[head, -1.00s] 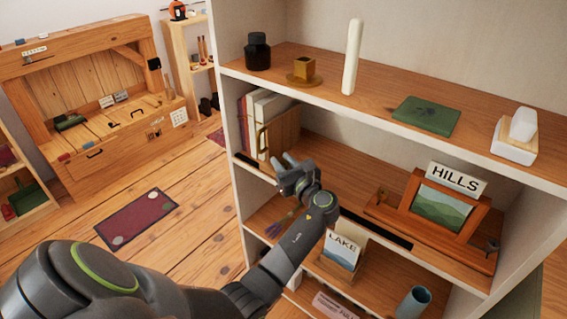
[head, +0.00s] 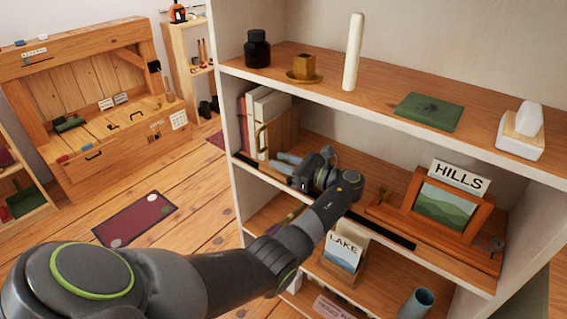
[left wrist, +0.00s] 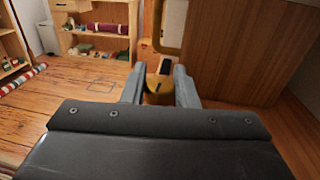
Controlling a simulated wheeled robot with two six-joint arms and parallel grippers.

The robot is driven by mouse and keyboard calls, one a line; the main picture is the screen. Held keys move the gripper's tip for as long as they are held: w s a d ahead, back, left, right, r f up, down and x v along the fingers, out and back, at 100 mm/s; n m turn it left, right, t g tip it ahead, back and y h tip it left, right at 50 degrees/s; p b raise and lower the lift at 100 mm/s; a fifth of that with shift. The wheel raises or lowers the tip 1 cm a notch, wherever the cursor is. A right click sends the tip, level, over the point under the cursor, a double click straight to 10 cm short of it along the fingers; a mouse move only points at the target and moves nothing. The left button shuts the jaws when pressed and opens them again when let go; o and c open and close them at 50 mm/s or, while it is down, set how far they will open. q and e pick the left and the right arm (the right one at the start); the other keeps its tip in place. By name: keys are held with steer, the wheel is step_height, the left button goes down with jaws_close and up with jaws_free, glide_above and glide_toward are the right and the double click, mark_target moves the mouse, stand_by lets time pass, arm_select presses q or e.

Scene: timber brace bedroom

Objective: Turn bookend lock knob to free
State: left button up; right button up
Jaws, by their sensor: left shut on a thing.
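The wooden bookend (head: 284,128) with a brass handle stands on the middle shelf, right of several upright books (head: 258,112). It also shows as a large wood panel in the left wrist view (left wrist: 240,50). My left gripper (head: 284,163) reaches into that shelf bay, low beside the bookend. In the left wrist view its two grey fingers (left wrist: 158,88) are on either side of a brass knob (left wrist: 158,86) and are shut on it. The knob is hidden in the head view, and its turn position cannot be told. My right gripper is not in view.
A framed picture with a HILLS card (head: 457,177) stands right of my arm on the same shelf. A LAKE card (head: 343,250) and blue cup (head: 415,303) are below. The top shelf (head: 375,88) lies above, with a white stick (head: 353,52) and other items.

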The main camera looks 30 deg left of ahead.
arm_select(q)
steer(key=shift+f, duration=0.1)
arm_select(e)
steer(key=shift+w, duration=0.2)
arm_select(q)
steer(key=o, duration=0.8)
steer(key=shift+c, duration=0.2)
steer(key=shift+o, duration=1)
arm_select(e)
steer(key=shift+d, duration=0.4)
arm_select(q)
step_height(320, 180, up, 9)
steer(key=shift+r+p, duration=0.1)
steer(key=shift+p, duration=0.85)
steer(key=shift+r, duration=0.45)
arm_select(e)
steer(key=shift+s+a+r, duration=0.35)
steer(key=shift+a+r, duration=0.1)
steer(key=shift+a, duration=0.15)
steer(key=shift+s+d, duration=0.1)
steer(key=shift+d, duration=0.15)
